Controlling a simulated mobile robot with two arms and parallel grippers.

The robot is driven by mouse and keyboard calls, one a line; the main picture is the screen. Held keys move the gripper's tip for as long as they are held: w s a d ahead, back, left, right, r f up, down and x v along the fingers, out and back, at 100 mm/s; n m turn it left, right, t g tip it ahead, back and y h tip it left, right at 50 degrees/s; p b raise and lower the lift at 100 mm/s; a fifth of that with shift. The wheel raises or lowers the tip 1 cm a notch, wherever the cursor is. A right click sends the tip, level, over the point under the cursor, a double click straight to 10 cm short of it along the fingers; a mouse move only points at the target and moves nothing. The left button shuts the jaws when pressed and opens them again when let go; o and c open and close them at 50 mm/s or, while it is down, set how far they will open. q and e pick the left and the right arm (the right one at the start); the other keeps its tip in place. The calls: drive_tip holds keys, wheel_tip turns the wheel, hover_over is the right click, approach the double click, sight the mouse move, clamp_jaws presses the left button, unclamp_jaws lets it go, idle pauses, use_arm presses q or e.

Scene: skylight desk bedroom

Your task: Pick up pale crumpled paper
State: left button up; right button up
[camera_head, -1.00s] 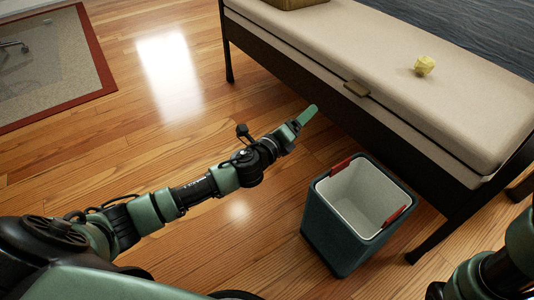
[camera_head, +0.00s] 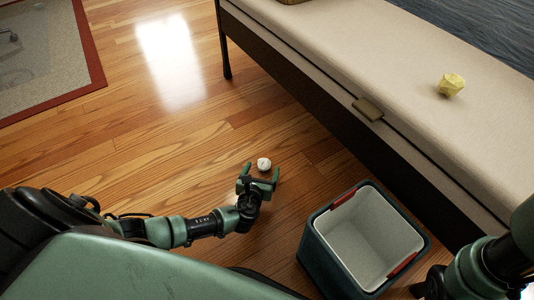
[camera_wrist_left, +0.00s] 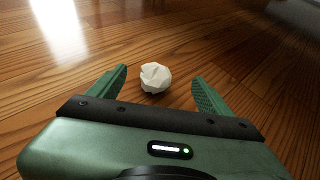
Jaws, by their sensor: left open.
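The pale crumpled paper (camera_head: 264,164) is a small white ball on the wooden floor, left of the bin. My left gripper (camera_head: 260,172) is open just in front of it, with its fingers pointing toward the ball. In the left wrist view the paper (camera_wrist_left: 155,77) lies between and slightly beyond the spread green fingertips of the left gripper (camera_wrist_left: 160,80). I see no contact between fingers and paper. My right arm shows at the lower right, but its gripper jaws cannot be made out.
A dark bin (camera_head: 320,256) with a white inside and red handles stands open on the floor to the right. A bench with a beige cushion (camera_head: 400,75) runs behind it, with a yellow crumpled paper (camera_head: 451,85) on top. The floor at left is clear up to a rug (camera_head: 45,65).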

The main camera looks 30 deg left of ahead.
sight(264, 160)
use_arm(q)
drive_tip(key=b+x, duration=0.2)
drive_tip(key=shift+w+a+f, duration=0.1)
drive_tip(key=shift+w+f, duration=0.05)
drive_tip(key=shift+w, duration=0.2)
drive_tip(key=b+x, duration=0.3)
drive_tip(key=x, duration=0.1)
drive_tip(key=shift+a+b, duration=0.25)
drive_tip(key=shift+b, duration=0.1)
drive_tip(key=shift+w+a, duration=0.1)
drive_tip(key=shift+w, duration=0.25)
drive_tip(key=c, duration=1.3)
